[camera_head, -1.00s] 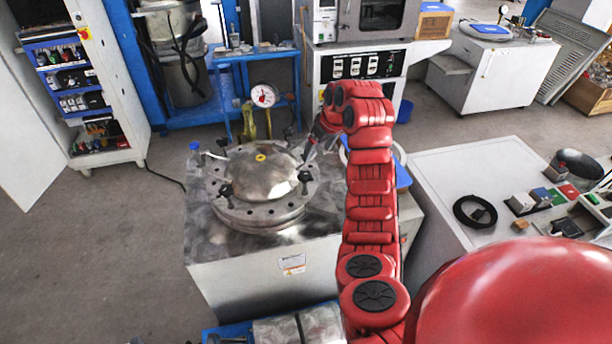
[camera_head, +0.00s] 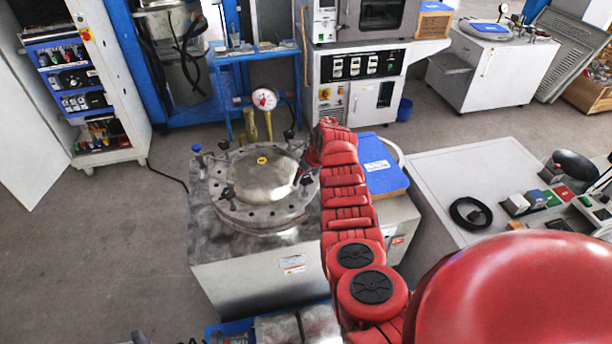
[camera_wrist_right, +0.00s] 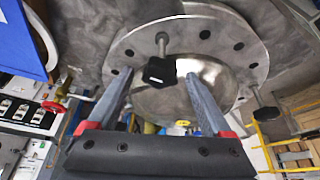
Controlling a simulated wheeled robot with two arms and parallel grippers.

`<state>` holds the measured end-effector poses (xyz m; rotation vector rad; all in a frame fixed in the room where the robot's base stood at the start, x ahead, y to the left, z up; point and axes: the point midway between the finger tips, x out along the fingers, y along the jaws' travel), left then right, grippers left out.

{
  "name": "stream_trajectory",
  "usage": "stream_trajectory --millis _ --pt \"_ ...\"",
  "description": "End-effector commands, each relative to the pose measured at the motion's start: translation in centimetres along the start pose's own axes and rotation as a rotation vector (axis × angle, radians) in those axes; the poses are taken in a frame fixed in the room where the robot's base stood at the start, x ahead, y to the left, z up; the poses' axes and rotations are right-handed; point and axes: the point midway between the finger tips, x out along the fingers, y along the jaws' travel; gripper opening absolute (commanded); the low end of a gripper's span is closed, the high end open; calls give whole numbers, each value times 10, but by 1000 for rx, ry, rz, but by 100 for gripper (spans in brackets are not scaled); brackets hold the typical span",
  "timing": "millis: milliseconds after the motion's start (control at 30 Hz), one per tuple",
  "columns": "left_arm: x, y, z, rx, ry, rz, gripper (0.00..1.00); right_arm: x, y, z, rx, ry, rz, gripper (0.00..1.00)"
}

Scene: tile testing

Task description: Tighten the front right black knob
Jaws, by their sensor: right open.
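The round metal vessel lid (camera_head: 262,178) sits on a flanged ring on a metal cabinet, with black knobs around its rim. One black knob (camera_head: 227,193) is at the front left of the lid in the head view. Another black knob (camera_head: 306,181) is at its right side, close to my right arm. In the right wrist view, a black knob (camera_wrist_right: 160,70) on a metal stud shows between and beyond the fingertips of my right gripper (camera_wrist_right: 158,80). This gripper is open and empty. In the head view my red arm hides most of it. My left gripper does not show.
A pressure gauge (camera_head: 264,98) stands behind the vessel. A blue lid (camera_head: 380,165) lies to the right of my arm.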

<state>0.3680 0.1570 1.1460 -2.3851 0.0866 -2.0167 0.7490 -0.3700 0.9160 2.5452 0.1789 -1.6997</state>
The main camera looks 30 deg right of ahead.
Motion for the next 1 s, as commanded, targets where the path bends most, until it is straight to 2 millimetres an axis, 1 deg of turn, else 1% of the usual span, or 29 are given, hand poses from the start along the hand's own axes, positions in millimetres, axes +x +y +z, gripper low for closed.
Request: stream_trajectory --millis 400,567,600,667,800,867,1000 --pt "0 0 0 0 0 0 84 4 -1 0 -3 0 1 84" --pt "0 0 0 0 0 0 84 4 -1 0 -3 0 1 55" --pt "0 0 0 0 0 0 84 4 -1 0 -3 0 1 48" --pt "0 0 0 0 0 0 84 4 -1 0 -3 0 0 37" --pt "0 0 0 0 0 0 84 4 -1 0 -2 0 0 12" --pt "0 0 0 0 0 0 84 4 -1 0 -2 -1 0 1" --pt "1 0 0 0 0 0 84 4 -1 0 0 0 2 0"
